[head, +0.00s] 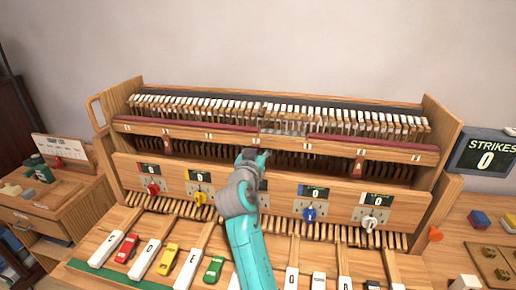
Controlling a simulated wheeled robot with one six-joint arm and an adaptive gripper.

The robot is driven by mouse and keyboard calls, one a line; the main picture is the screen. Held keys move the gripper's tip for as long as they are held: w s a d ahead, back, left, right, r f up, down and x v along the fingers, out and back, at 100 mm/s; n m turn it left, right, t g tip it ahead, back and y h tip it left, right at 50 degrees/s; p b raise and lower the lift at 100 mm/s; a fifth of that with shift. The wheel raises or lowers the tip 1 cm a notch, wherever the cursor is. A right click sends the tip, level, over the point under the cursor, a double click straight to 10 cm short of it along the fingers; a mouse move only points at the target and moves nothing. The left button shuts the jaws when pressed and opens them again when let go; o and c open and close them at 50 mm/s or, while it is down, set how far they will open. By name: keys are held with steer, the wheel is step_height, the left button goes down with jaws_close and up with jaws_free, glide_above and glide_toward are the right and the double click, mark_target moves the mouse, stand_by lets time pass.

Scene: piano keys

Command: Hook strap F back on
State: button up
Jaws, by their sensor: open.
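My gripper (257,156) is open, in front of the middle of the piano action, close to the rail with the dark red felt (200,131). Nothing can be seen between its fingers at this size. I cannot make out strap F; my gripper and teal arm cover the middle of the front panel and part of the key row. Small pale tags line the rail, too small to read. Two dark red pieces hang below it, one at left (168,145) and one at right (359,164).
The wooden front panel (290,187) carries red, yellow, blue and white knobs. A strikes display (486,153) reads 0 at right. A side table with a calendar (60,148) stands left.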

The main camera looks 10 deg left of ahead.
jaws_close()
steer(key=shift+s+g, duration=0.1)
steer(key=shift+g, duration=0.2)
steer(key=shift+s+f+g, duration=0.25)
steer(key=shift+s+g, duration=0.2)
steer(key=shift+g, duration=1.1)
steer(key=shift+s+f+g, duration=0.2)
steer(key=shift+s+g, duration=0.25)
steer(key=shift+g, duration=1.15)
steer(key=shift+s+f+g, duration=0.25)
steer(key=shift+s+g, duration=0.2)
steer(key=shift+g, duration=1.1)
jaws_free()
steer(key=v, duration=0.7)
steer(key=shift+s+r, duration=0.15)
